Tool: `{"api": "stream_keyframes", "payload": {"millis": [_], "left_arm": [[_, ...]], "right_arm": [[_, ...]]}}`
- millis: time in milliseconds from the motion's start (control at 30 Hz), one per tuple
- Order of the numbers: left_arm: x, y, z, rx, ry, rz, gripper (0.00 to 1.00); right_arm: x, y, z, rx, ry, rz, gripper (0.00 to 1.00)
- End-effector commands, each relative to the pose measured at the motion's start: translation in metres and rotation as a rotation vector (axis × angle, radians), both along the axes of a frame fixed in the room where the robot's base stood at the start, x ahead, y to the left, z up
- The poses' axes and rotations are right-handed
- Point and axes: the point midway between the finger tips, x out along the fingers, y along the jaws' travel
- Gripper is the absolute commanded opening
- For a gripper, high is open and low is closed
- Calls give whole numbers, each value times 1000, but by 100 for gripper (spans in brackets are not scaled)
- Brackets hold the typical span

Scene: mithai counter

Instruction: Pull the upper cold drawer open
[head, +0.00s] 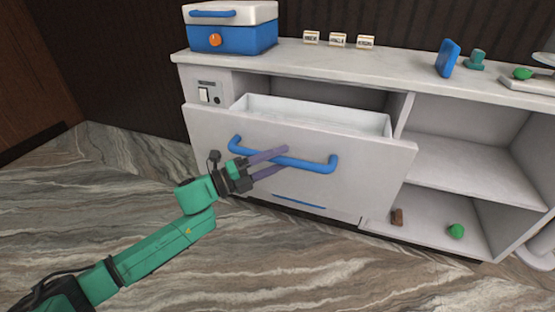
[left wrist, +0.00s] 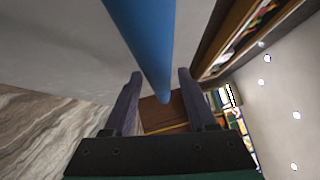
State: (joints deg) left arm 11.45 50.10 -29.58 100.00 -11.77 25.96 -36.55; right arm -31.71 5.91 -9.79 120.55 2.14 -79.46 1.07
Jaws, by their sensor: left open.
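The upper cold drawer (head: 300,140) is a white front with a white bin (head: 315,112) behind it. It stands pulled out from the counter, and the inside of the bin shows no contents. Its blue bar handle (head: 318,163) runs across the front. My left gripper (head: 284,159) is open at the handle, one purple finger above the bar and one below. In the left wrist view the blue handle (left wrist: 148,45) runs between the two spread fingers. I cannot tell whether either finger touches it. My right gripper is not in view.
A blue box with a white lid (head: 235,38), several small label cards (head: 338,40) and a blue block (head: 447,58) stand on the countertop. Open shelves to the right hold a brown piece (head: 397,217) and a green ball (head: 456,231). The marbled floor in front is clear.

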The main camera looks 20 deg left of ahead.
Motion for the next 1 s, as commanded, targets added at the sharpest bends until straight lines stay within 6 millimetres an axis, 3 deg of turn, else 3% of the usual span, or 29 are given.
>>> {"api": "stream_keyframes", "payload": {"millis": [233,533,800,1000], "left_arm": [[-6,8,-2,0,3,2,57],[-43,49,-10,1,6,1,57],[-81,94,-16,0,4,2,57],[-94,109,-19,0,0,0,57]], "right_arm": [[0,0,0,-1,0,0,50],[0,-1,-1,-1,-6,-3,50],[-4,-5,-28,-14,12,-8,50],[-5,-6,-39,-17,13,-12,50]]}}
